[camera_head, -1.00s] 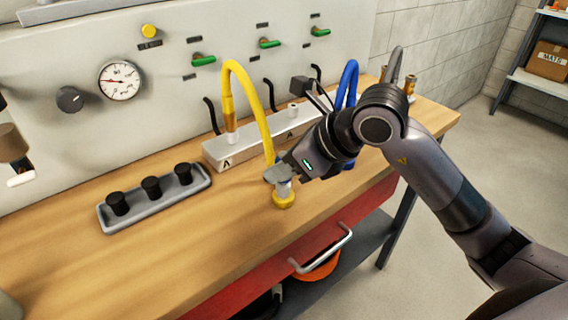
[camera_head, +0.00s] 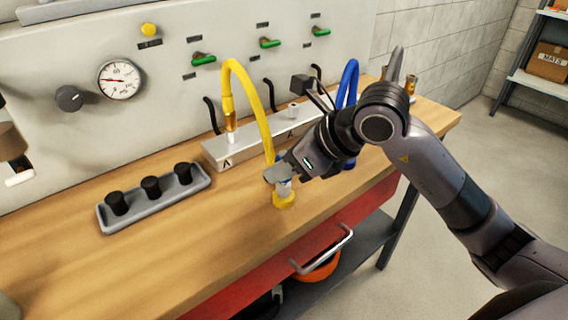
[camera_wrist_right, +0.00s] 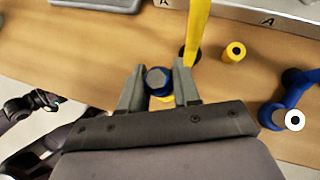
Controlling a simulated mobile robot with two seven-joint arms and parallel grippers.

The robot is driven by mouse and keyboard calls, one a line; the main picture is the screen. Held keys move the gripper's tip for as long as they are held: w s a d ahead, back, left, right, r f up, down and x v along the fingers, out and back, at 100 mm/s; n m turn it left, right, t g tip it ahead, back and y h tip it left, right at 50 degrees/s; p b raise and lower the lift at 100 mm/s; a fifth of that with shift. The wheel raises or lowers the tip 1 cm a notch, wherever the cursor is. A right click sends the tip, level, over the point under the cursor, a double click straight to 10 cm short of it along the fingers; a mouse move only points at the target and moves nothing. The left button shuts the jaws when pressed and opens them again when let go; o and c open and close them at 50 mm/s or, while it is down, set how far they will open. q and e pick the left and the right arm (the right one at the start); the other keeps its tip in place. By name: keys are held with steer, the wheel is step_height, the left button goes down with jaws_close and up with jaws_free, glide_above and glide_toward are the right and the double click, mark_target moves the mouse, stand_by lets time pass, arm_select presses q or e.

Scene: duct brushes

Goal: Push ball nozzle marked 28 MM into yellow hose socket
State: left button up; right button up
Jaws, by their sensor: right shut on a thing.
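My right gripper (camera_head: 282,178) points down over the front of the workbench, its fingers closed on a small nozzle. In the right wrist view the nozzle (camera_wrist_right: 157,79) shows a blue rim and a grey top between the two fingertips (camera_wrist_right: 159,90). Its marking cannot be read. A yellow socket (camera_head: 284,201) sits directly below it, and only a sliver of yellow shows past the nozzle in the wrist view. The fingers hide how far the nozzle is in the socket. The yellow hose (camera_head: 259,112) arches from a metal block and comes down behind the gripper.
The metal block (camera_head: 215,152) stands behind the gripper, with a blue hose (camera_head: 349,80) to its right. A grey tray (camera_head: 141,213) with three black knobs lies to the left. In the wrist view a yellow cylinder (camera_wrist_right: 234,52) stands close by. The bench front left is clear.

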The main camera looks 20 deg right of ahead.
steer(key=shift+f+b, duration=0.5)
steer(key=o, duration=1.1)
steer(key=shift+v, duration=3.6)
steer(key=shift+s, duration=0.1)
